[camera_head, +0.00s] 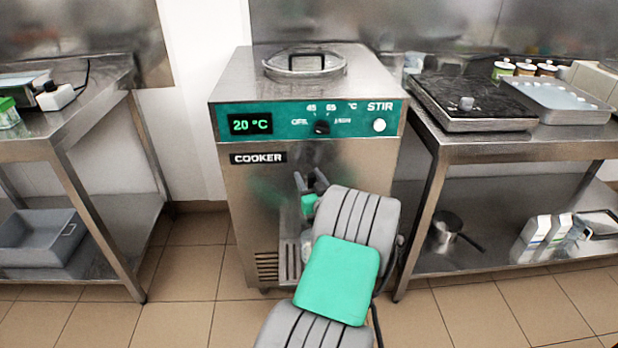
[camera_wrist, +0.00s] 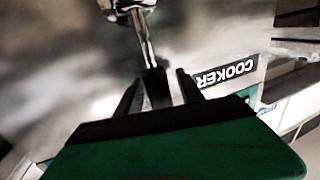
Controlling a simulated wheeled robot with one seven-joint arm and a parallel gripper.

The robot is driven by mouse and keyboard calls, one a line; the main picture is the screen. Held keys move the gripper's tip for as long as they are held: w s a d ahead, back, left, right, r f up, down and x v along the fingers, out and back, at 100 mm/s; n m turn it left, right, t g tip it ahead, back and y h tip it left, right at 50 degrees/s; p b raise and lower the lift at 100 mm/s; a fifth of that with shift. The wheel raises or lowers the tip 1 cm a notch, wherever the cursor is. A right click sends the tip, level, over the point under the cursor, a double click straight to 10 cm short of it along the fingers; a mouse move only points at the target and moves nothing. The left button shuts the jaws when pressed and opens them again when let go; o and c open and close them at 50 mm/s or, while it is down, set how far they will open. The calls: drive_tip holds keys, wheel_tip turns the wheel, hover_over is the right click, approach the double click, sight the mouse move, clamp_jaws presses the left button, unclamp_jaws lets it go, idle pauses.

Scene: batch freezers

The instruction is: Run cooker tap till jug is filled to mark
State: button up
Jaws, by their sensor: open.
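The steel cooker (camera_head: 240,195) stands in the middle, with a green panel reading 20 °C. My gripper (camera_head: 310,183) is open in front of the cooker's face, below the panel. In the wrist view, a chrome tap (camera_wrist: 142,32) comes down from the top, and its dark end (camera_wrist: 156,88) lies between my open fingers (camera_wrist: 160,92). I cannot tell whether they touch it. A pale, clear shape (camera_head: 293,256), perhaps the jug, stands low at the cooker's front, mostly hidden by my arm. Its fill mark and level cannot be seen.
A knob (camera_head: 321,127) and a white STIR button (camera_head: 379,125) sit on the panel. Steel tables stand left (camera_head: 45,150) and right (camera_head: 500,152). The right one bears a dark-topped plate (camera_head: 470,95) and a tray (camera_head: 555,97); a pot (camera_head: 445,232) is below.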

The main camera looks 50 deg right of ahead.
drive_tip(key=shift+c, duration=0.5)
clamp_jaws()
idle(0.8)
